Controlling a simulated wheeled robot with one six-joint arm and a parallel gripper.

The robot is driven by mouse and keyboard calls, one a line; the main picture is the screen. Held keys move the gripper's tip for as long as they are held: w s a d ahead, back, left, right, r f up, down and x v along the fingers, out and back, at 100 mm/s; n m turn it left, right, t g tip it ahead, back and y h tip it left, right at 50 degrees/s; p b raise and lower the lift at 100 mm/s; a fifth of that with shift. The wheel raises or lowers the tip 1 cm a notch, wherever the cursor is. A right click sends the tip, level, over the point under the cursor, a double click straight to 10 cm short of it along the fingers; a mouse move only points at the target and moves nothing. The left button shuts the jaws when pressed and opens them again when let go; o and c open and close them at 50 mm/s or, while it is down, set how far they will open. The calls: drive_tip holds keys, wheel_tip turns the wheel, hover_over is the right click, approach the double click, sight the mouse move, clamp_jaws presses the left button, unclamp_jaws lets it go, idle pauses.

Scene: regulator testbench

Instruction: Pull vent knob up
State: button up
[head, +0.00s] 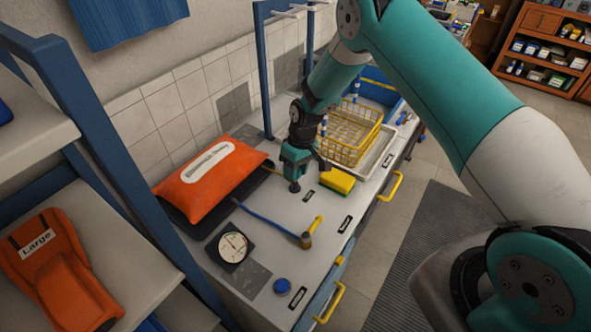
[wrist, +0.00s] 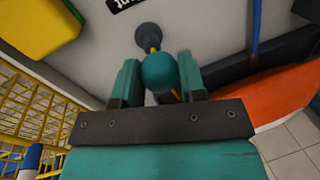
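The vent knob (wrist: 159,72) shows in the wrist view as a round teal ball on a thin yellow stem above a dark round base (wrist: 149,37). My gripper (wrist: 159,78) has one finger on each side of the ball. The fingers appear to touch it on both sides, with no clear gap. In the head view my gripper (head: 294,172) points down over the bench (head: 262,205) and hides the ball. The dark base (head: 295,187) shows just below it.
An orange bag (head: 207,182) lies left of my gripper. A yellow sponge (head: 338,180) and a yellow wire basket (head: 352,135) are close on the right. A blue hose (head: 268,222), a yellow-handled valve (head: 310,234) and a gauge (head: 233,246) are nearer the front.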

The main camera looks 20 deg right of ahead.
drive_tip(key=shift+a+p+v, duration=0.15)
drive_tip(key=shift+v, duration=0.7)
drive_tip(key=shift+a+p+v, duration=0.15)
drive_tip(key=shift+v, duration=0.65)
clamp_jaws()
drive_tip(key=o, duration=1.2)
unclamp_jaws()
drive_tip(key=shift+s, duration=0.1)
drive_tip(key=shift+c, duration=0.2)
drive_tip(key=shift+r, duration=0.2)
drive_tip(key=b+v, duration=0.5)
drive_tip(key=v, duration=1.2)
drive_tip(key=s+a+r+b, duration=0.1)
drive_tip(key=s+a+r, duration=0.25)
drive_tip(key=s, duration=0.35)
drive_tip(key=s+a+r, duration=0.2)
drive_tip(key=s+r, duration=0.2)
drive_tip(key=s, duration=0.2)
drive_tip(key=s+a+n+t+y+b, duration=0.1)
drive_tip(key=s+a+y, duration=0.1)
drive_tip(key=s, duration=1.7)
drive_tip(key=shift+s+a+n, duration=0.25)
drive_tip(key=shift+a+n, duration=0.05)
